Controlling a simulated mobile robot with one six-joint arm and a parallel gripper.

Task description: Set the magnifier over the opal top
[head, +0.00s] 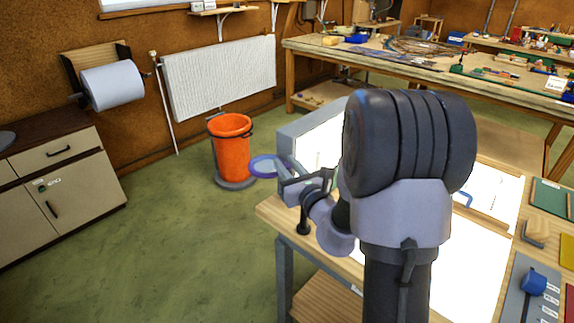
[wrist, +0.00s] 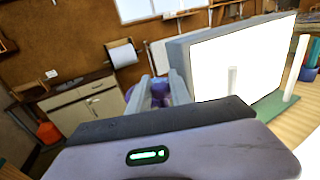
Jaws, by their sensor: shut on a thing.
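The magnifier (head: 262,166) is a round lens with a blue-purple rim, held out left of the bench, over the floor beside the orange bin. My gripper (head: 284,173) is shut on it. In the wrist view, the blue-purple part (wrist: 158,91) shows between the fingers of my gripper (wrist: 162,80); the lens is mostly hidden there. The opal top (head: 470,285) is a bright white lit surface on the bench, to the right of my gripper and partly hidden behind my arm. The magnifier is apart from it.
A grey box with a bright white face (wrist: 245,60) stands upright on the bench close to my gripper. The orange bin (head: 231,145) stands on the floor behind. A blue-handled tool (head: 534,283) and several coloured sheets lie at the bench's right. Green floor is clear at left.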

